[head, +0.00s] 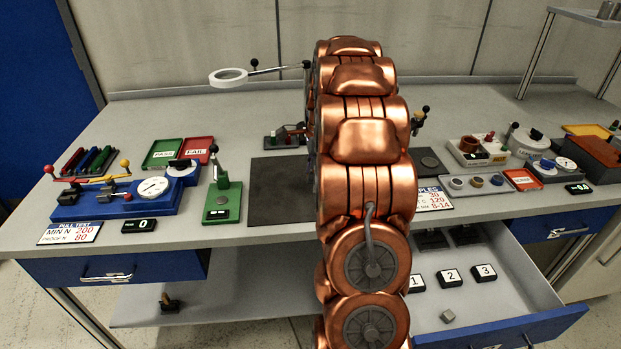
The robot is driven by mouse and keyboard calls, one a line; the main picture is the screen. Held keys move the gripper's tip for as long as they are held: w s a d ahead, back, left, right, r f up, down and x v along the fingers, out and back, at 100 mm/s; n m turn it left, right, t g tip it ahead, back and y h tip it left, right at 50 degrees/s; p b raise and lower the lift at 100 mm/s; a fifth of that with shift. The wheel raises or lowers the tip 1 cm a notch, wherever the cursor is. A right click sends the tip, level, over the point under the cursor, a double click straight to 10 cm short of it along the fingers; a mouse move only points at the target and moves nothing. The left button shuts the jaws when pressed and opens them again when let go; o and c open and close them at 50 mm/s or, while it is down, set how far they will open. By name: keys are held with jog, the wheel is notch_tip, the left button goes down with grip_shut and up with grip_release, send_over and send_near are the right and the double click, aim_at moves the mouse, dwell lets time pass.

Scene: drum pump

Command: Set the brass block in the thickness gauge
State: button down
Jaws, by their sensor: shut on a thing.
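My copper-coloured arm rises through the middle of the view and hides its own end, so my gripper is not visible. I cannot make out the brass block anywhere in view. A small device with a round white dial (566,163) stands on the right side of the bench, with a black readout (578,188) in front of it. It may be the thickness gauge, but no label on it is readable. A small brassy part with a black knob (418,121) shows just right of my arm; I cannot tell what it belongs to.
The blue pull-test device (115,203) and a green stand (222,203) are at left. A tray of round parts (475,194) and a red scrap tray (522,180) are at right. An open drawer (500,325) juts out below, holding numbered black blocks and a grey block (447,316).

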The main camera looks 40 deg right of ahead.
jog(key=shift+w+a+f, duration=0.1)
jog(key=shift+w+f, duration=0.1)
jog(key=shift+w, duration=0.05)
jog(key=shift+f+p, duration=0.5)
jog(key=shift+f, duration=1.05)
jog(key=shift+f, duration=0.2)
jog(key=c, duration=1)
grip_release()
jog(key=shift+o, duration=0.2)
jog(key=shift+r, duration=0.1)
notch_tip(320, 180, up, 12)
jog(key=s+d+b, duration=0.1)
jog(key=b, duration=0.1)
jog(key=shift+d, duration=0.2)
